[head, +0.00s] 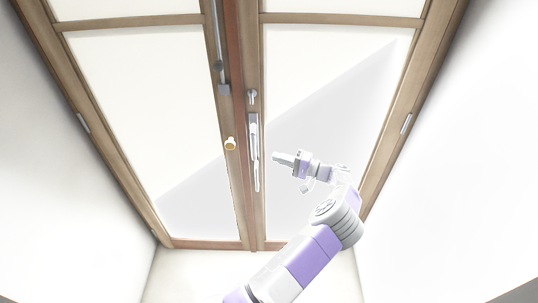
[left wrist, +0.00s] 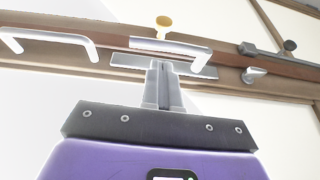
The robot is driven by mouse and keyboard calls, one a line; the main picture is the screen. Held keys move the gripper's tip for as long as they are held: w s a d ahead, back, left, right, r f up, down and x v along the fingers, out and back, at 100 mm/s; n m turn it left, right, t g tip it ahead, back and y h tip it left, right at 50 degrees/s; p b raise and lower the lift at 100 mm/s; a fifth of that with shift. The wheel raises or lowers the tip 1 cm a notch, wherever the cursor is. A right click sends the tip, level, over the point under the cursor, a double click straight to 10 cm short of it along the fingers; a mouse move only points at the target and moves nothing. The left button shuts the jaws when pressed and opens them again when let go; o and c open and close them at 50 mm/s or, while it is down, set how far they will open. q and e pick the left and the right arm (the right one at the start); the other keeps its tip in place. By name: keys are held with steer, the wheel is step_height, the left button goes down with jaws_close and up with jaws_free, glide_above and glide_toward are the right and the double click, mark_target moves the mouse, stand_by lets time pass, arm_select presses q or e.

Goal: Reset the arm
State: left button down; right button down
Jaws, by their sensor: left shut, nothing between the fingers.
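My left arm reaches up from the bottom of the head view. Its gripper (head: 283,159) is in front of the wood-framed double doors, to the right of the long metal handle (head: 255,160). In the left wrist view the two fingers (left wrist: 163,72) are shut together with nothing between them. Their tips appear just below the metal lever (left wrist: 170,47) and its plate; I cannot tell whether they touch. My right gripper is not in view.
The doors have white panels (head: 140,110) and wooden frames. A brass knob (head: 230,143), a bolt (head: 221,70) and a small metal knob (head: 251,96) project near the middle seam. White walls (head: 40,150) stand on both sides. The space left of the arm is open.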

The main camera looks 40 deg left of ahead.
arm_select(q)
steer(key=shift+v, duration=0.8)
steer(key=s+f+m+h, duration=0.1)
steer(key=s+f+h, duration=0.15)
steer(key=f, duration=0.45)
steer(key=s+a+f+m+h, duration=0.1)
steer(key=s+f+h, duration=0.1)
steer(key=s+f, duration=0.3)
steer(key=s+f+m+h, duration=0.1)
steer(key=s+f+h, duration=0.15)
steer(key=f, duration=0.55)
steer(key=s+d+f+t+h, duration=0.2)
steer(key=s+d+f+h, duration=0.65)
steer(key=d+f, duration=0.3)
steer(key=s+d+r+t+h, duration=0.1)
steer(key=s+d+h, duration=0.1)
steer(key=d, duration=0.5)
steer(key=s+d+r+n+t+h, duration=0.1)
steer(key=s+d+r+t+h, duration=0.1)
steer(key=d, duration=0.4)
steer(key=s+d+r+n+t+h, duration=0.1)
steer(key=s+d+r+h, duration=0.1)
steer(key=s+d, duration=0.2)
steer(key=d, duration=0.3)
steer(key=shift+d+t, duration=0.3)
steer(key=shift+s+a+r, duration=0.1)
steer(key=shift+a+r, duration=0.05)
